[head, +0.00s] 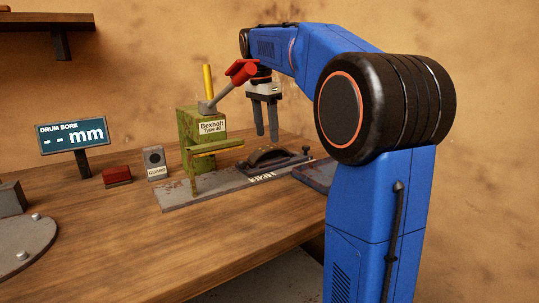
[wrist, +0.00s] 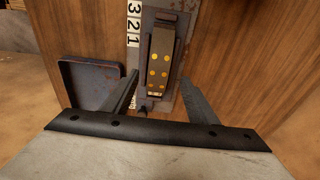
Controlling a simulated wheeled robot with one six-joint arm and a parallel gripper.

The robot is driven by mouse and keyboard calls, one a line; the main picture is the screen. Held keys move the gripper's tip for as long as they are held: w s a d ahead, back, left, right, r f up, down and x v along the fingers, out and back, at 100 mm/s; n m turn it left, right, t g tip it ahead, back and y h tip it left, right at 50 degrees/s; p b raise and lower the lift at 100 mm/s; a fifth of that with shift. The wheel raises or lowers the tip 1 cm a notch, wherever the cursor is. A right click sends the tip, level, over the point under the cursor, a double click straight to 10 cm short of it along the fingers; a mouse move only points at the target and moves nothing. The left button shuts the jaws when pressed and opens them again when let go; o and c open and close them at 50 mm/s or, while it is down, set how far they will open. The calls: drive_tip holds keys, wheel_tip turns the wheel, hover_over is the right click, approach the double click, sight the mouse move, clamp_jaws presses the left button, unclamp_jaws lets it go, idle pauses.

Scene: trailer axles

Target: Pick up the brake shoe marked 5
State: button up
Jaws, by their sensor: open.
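A dark arched brake shoe (head: 268,158) sits on the grey base plate (head: 185,195) beside the green machine. In the wrist view the shoe (wrist: 161,58) is a long dark piece with several yellow dots. I cannot read a 5 on it. My gripper (head: 267,138) is open and empty, pointing down above the shoe. In the wrist view my gripper (wrist: 161,78) has one finger on each side of the shoe's near end, apart from it.
The green machine (head: 200,150) with a red-ended lever (head: 242,70) stands close left of my gripper. A blue tray (head: 316,175) lies right of the plate. A red block (head: 117,175), a guard box (head: 154,160) and a display (head: 73,136) stand left.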

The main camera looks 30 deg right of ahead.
sight(270, 147)
drive_tip(key=shift+s+d+f, duration=0.1)
drive_tip(key=shift+d+f, duration=0.05)
drive_tip(key=shift+f, duration=0.9)
drive_tip(key=shift+d+f, duration=0.2)
drive_tip(key=shift+f, duration=0.8)
drive_tip(key=shift+s+d+f, duration=0.1)
drive_tip(key=shift+d+f, duration=0.05)
drive_tip(key=shift+f, duration=0.9)
clamp_jaws()
